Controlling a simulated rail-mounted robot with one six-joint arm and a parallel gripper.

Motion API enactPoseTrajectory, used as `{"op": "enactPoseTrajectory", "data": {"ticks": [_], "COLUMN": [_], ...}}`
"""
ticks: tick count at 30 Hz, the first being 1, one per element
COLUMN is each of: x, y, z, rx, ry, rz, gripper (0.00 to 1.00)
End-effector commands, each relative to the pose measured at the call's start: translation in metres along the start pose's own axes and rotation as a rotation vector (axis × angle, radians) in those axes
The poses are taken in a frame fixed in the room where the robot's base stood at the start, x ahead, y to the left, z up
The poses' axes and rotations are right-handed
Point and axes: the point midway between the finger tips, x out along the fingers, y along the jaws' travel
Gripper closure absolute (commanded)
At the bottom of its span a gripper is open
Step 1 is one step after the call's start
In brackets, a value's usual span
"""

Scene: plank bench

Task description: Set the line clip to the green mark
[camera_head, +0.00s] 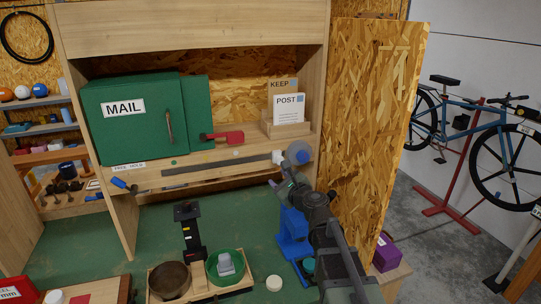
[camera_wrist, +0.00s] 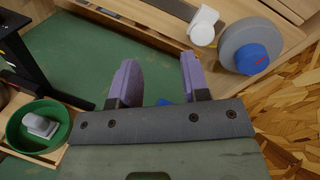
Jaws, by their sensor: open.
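A white piece (camera_head: 277,157), which looks like the line clip, sits at the right end of a dark strip (camera_head: 215,166) along the shelf front. It touches or nearly touches a grey disc with a blue hub (camera_head: 299,152). The wrist view shows the white piece (camera_wrist: 203,26) beside the grey disc (camera_wrist: 243,46). A small green mark (camera_head: 173,162) lies on the shelf near the strip's left part. My gripper (camera_head: 276,184) is below and in front of the white piece, apart from it. Its purple fingers (camera_wrist: 158,76) are spread with nothing between them.
A red device (camera_head: 222,137) and the POST rack (camera_head: 289,110) stand on the shelf behind the strip. A blue-handled tool (camera_head: 124,185) is at the left. A black stand (camera_head: 189,230), a green bowl (camera_head: 226,266) and a blue stand (camera_head: 291,228) are on the bench. An upright panel borders the right.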

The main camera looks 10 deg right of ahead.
Motion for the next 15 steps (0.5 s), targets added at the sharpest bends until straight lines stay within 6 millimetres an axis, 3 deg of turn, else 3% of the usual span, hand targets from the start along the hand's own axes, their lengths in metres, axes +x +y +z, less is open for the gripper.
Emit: {"op": "enactPoseTrajectory", "data": {"ticks": [1, 4, 11, 15], "x": [0.003, -0.002, 0.000, 0.017], "y": [-0.017, -0.036, -0.038, -0.042], "z": [-0.002, -0.008, -0.009, -0.010], "rx": [0.204, 0.470, 0.531, 0.528], "ry": [-0.007, -0.015, -0.017, -0.017], "rz": [-0.098, -0.217, -0.226, -0.225], "gripper": [0.58, 0.58, 0.58, 0.58]}}
